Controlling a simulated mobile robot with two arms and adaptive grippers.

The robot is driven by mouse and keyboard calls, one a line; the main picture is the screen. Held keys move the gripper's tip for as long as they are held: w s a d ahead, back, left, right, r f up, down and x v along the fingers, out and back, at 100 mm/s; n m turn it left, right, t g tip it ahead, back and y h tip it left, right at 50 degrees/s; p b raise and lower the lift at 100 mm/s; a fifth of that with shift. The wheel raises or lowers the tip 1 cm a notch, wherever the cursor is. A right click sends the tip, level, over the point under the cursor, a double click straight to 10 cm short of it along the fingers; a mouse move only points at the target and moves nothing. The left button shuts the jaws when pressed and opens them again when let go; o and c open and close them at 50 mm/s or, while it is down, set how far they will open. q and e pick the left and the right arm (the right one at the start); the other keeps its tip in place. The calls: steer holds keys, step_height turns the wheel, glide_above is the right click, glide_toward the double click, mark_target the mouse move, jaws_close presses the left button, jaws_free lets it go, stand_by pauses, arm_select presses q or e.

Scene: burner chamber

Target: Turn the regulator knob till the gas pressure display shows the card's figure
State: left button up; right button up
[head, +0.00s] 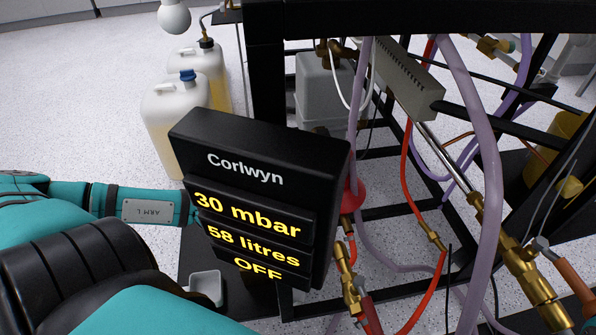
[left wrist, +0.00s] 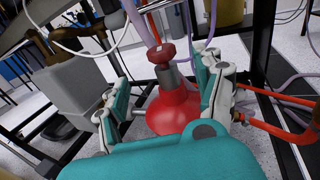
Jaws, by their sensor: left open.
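The black Corlwyn display (head: 258,185) fills the middle of the head view and reads 30 mbar, 58 litres and OFF. In the left wrist view a dark red knob (left wrist: 161,53) stands on a grey stem above a round red regulator body (left wrist: 175,110). A bit of the red body (head: 354,195) shows past the display's right edge in the head view. My left gripper (left wrist: 163,78) is open, one finger on each side of the stem and body, with gaps visible. In the head view the display hides this gripper. No card shows. My right gripper is in neither view.
A black frame (head: 265,75) with purple and red hoses and brass fittings (head: 520,265) crowds the right side. Two jerrycans (head: 172,115) stand on the floor behind. A small white tray (head: 206,287) lies below the display. Open floor lies at the far left.

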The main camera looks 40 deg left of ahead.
arm_select(q)
steer(key=shift+v, duration=0.8)
